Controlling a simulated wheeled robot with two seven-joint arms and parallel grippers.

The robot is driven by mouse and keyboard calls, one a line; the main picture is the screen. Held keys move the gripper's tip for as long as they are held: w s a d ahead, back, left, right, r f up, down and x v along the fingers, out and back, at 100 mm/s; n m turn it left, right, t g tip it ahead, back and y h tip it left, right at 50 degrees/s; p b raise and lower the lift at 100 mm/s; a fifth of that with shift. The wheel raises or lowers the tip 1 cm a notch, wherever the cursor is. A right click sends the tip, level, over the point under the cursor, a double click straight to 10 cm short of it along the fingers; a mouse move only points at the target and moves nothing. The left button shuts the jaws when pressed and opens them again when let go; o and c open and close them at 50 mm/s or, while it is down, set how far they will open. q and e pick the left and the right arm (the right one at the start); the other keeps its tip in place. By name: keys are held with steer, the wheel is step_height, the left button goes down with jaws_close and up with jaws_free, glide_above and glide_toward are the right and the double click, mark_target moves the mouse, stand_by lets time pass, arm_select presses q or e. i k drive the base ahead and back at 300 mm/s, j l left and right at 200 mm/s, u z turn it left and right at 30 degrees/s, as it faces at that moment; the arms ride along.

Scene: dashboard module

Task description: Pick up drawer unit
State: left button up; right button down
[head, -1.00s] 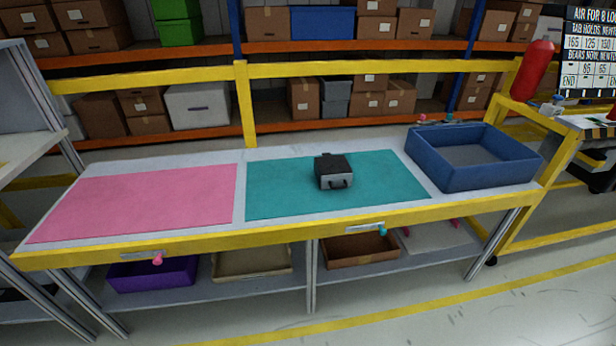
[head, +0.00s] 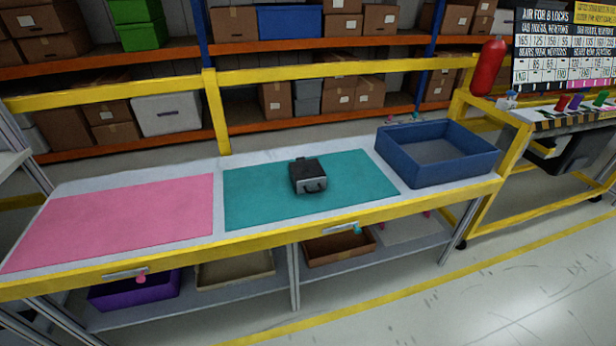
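The drawer unit (head: 309,177) is a small black box with a grey front and a dark handle. It sits upright on the teal mat (head: 260,195), near the mat's middle, with its handle side facing me. Neither of my grippers shows in the head view.
The workbench has a yellow front rail (head: 240,240). A pink mat (head: 120,222) lies to the left and an empty blue bin (head: 437,152) stands to the right. Trays sit on the lower shelf. A red cylinder (head: 488,67) and a sign board stand at the right. Floor is clear in front.

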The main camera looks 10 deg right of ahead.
mark_target(302, 169)
steer(key=i+l, duration=0.15)
steer(key=l, duration=0.2)
steer(key=i+l, duration=0.15)
steer(key=l, duration=0.15)
steer(key=i+l, duration=0.15)
steer(key=l, duration=0.2)
steer(key=i+l, duration=0.15)
steer(key=l, duration=0.15)
steer(key=i+l, duration=0.15)
steer(key=l, duration=0.2)
